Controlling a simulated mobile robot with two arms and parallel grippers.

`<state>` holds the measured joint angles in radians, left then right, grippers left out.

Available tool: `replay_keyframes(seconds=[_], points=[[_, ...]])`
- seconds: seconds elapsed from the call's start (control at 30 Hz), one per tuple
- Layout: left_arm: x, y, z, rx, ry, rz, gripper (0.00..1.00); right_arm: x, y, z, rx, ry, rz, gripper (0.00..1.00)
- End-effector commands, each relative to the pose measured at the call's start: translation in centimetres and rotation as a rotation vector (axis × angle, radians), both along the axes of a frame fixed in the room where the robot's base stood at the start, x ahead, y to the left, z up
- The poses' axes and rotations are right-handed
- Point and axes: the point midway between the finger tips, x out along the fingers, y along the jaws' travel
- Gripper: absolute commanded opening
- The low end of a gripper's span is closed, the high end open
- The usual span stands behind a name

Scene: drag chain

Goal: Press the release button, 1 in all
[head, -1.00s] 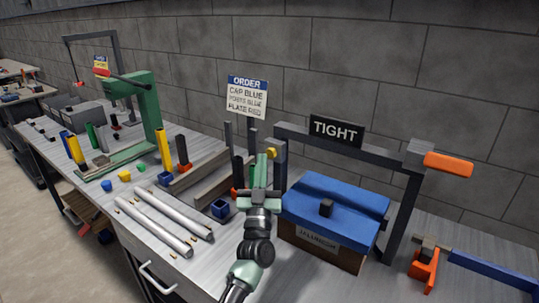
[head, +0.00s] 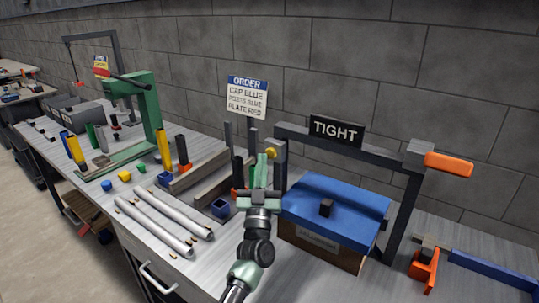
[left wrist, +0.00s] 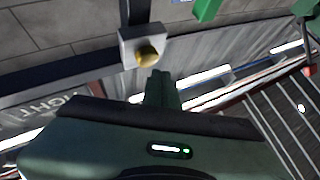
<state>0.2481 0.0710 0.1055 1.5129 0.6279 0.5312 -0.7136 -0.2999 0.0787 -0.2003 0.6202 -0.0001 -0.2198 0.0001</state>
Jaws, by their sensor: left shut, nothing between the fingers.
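The release button is a round yellow button (head: 271,153) on a small grey box at the left post of the frame. In the left wrist view the yellow button (left wrist: 147,56) faces me on its pale box, just up and left of the fingertips. My left gripper (head: 261,160) is shut and empty, its green fingers pointing up beside the button. In the left wrist view the closed fingers (left wrist: 161,78) end a little below and right of the button, with a visible gap in the picture. My right gripper is not in view.
A dark frame with a TIGHT sign (head: 337,130) spans a blue cushioned block (head: 335,195). An orange handle (head: 449,165) juts from its right corner. A green press (head: 145,105), silver rods (head: 160,225) and several small coloured blocks stand left. An ORDER card (head: 247,96) stands behind.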

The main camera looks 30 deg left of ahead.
Motion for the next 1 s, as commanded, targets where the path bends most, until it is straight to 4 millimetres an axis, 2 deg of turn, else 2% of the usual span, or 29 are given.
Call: replay_keyframes(seconds=[1.0], points=[[0.9, -0.07, 0.01, 0.0, 0.0, 0.0, 0.0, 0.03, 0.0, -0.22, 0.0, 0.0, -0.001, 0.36]])
